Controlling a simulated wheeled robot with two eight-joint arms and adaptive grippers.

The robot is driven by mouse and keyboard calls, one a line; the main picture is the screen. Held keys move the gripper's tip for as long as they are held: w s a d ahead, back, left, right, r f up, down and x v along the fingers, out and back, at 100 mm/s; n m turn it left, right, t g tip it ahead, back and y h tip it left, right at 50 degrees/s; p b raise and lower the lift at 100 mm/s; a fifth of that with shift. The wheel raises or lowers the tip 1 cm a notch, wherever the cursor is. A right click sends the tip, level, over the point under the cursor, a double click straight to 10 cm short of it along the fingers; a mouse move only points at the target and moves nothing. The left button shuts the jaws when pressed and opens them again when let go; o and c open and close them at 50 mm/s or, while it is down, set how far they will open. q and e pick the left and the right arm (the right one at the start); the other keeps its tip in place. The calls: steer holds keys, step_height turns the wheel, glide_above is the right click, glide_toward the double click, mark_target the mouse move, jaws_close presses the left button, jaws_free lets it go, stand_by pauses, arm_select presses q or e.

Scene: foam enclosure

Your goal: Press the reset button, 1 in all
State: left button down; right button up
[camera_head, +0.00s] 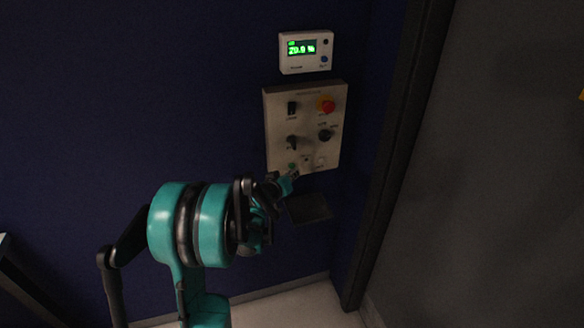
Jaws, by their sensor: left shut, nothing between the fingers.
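A beige control panel (308,125) is mounted on the dark blue wall. Labels are too small to read, so I cannot tell which is the reset button. My left gripper (292,177) is shut and empty, its tips at the panel's lower edge; I cannot tell whether they touch. My right gripper is not in view.
A white display unit (306,52) with green digits hangs above the panel. A dark shelf-like piece (309,208) sits below the panel, close to my gripper. A dark vertical post (398,150) stands to the right.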

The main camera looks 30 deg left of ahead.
arm_select(q)
steer(key=shift+a, duration=0.1)
steer(key=shift+w+a, duration=0.25)
steer(key=shift+w+a, duration=0.25)
stand_by(0.8)
steer(key=shift+s+d, duration=0.55)
steer(key=shift+d, duration=0.05)
stand_by(0.4)
steer(key=shift+s+d+b, duration=0.3)
steer(key=shift+s+d, duration=1.3)
steer(key=shift+d, duration=0.3)
